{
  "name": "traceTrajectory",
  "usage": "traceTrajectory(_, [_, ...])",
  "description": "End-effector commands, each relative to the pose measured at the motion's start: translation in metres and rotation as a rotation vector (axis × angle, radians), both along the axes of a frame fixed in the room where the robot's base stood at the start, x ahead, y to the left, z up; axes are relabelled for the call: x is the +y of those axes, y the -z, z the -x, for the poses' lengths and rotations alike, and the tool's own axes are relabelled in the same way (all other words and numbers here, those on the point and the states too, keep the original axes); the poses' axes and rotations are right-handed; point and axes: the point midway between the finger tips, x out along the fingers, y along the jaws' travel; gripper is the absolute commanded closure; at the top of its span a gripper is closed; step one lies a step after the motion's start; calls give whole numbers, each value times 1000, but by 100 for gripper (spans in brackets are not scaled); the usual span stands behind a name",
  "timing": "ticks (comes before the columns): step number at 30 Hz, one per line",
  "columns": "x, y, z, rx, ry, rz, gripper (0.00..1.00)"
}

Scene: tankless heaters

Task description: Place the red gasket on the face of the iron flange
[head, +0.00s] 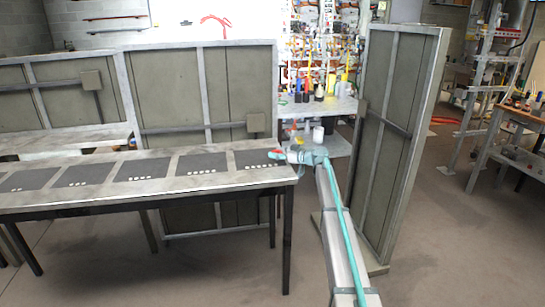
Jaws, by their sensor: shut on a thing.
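My gripper (280,154) is at the end of my arm, over the right end of the long grey table. It is small in the head view, and its fingers are hard to make out. A small red thing (276,151), which looks like the red gasket, shows at the fingertips, and the gripper is shut on it. The gasket's full outline is partly hidden by the gripper. I cannot pick out the iron flange with certainty. I cannot tell whether the gasket touches anything below.
The long table (150,196) carries several dark mats (192,163) with white marks. A grey framed panel (205,95) stands behind it, another (395,130) to the right. A shelf (345,147) behind holds a white cylinder (318,134). Floor is open in front.

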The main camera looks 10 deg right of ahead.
Motion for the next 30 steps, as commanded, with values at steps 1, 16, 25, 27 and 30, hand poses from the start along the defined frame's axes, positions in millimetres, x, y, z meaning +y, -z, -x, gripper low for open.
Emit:
traceTrajectory(1, [6,4,-7,0,-1,0,78])
traceTrajectory(16, [20,23,-18,1,0,1,78])
traceTrajectory(25, [20,24,-18,1,0,1,19])
traceTrajectory(27, [20,24,-18,1,0,1,19])
traceTrajectory(30, [20,24,-18,1,0,1,19])
